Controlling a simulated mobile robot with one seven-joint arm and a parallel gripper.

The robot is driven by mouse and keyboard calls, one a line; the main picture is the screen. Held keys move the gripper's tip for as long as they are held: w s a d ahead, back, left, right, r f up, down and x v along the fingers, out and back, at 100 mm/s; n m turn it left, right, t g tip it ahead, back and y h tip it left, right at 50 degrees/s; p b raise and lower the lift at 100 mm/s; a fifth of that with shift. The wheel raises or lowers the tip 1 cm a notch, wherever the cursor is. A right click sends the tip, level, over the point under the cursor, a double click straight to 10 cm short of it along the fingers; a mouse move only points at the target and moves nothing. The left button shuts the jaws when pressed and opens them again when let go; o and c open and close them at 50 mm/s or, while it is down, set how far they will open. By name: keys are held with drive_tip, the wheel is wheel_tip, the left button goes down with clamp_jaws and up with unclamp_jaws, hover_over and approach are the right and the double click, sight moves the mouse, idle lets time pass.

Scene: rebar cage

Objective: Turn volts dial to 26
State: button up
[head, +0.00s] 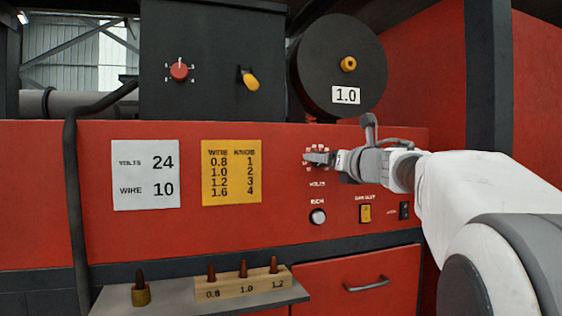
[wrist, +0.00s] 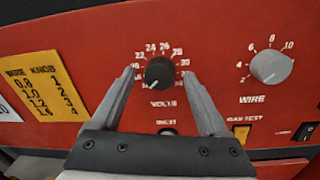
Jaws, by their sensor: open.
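The volts dial (wrist: 159,72) is a round black knob on the red panel, ringed by white numbers. 26 sits near the top, just right of centre. A pale mark shows at the knob's lower left; I cannot tell surely if it is the pointer. In the head view my gripper (head: 320,158) covers most of the dial. A white card (head: 146,174) reads volts 24, wire 10.
The grey wire knob (wrist: 271,66) is right of the dial. Below are a round button (head: 318,216), a gas test switch (head: 365,213) and a black switch (head: 404,210). A yellow chart (head: 231,171) is at left. A shelf holds a wooden tip block (head: 228,289).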

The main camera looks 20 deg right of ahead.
clamp_jaws()
drive_tip(key=shift+m, duration=0.3)
drive_tip(key=shift+a+r+m+h+p, duration=0.1)
drive_tip(key=shift+m+h+p, duration=0.4)
drive_tip(key=shift+m+p, duration=5.4)
drive_tip(key=shift+a+r+m+h+p, duration=0.1)
drive_tip(key=shift+m+h+p, duration=0.4)
drive_tip(key=shift+m+p, duration=5.35)
drive_tip(key=m+b, duration=0.7)
drive_tip(key=shift+f, duration=0.1)
